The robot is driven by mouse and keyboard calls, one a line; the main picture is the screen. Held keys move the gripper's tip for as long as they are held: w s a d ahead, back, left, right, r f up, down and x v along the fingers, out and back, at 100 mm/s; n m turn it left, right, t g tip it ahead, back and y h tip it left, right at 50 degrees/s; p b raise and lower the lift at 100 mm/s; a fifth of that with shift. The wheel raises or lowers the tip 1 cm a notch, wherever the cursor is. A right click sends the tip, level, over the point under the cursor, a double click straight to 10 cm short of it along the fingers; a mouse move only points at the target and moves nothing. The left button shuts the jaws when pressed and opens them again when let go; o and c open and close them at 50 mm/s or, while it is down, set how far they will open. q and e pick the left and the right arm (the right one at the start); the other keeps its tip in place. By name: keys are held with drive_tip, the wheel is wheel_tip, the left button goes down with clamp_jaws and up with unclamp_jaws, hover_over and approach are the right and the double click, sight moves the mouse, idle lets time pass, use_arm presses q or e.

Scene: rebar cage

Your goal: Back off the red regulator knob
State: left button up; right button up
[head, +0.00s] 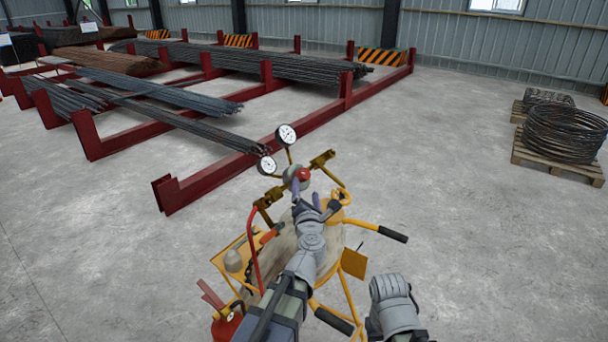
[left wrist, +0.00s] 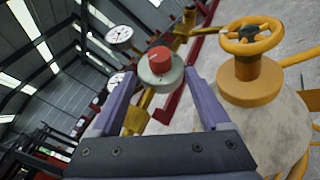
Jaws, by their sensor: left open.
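The red regulator knob (head: 303,174) sits on a round grey regulator body (left wrist: 161,75) with two white dial gauges (head: 287,135) beside it. In the left wrist view the red knob (left wrist: 159,58) lies just beyond the gap between my purple fingers. My left gripper (left wrist: 158,85) is open and empty, its fingers spread to either side of the regulator body. In the head view my left gripper (head: 306,192) is just below the knob, and I cannot tell whether it touches anything. My right arm shows at the lower right, with its fingers out of sight.
A yellow handwheel valve (left wrist: 250,38) tops the pale cylinder close to the right of my left gripper. The yellow cart (head: 354,262) has black-grip handles. A red extinguisher (head: 226,325) is at its lower left. Rebar racks (head: 240,165) stand behind; open floor lies right.

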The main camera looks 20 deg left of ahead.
sight(304, 178)
use_arm(q)
drive_tip(key=x, duration=0.7)
drive_tip(key=shift+w, duration=0.4)
drive_tip(key=shift+s, duration=0.1)
drive_tip(key=shift+r, duration=0.1)
drive_tip(key=shift+c, duration=0.4)
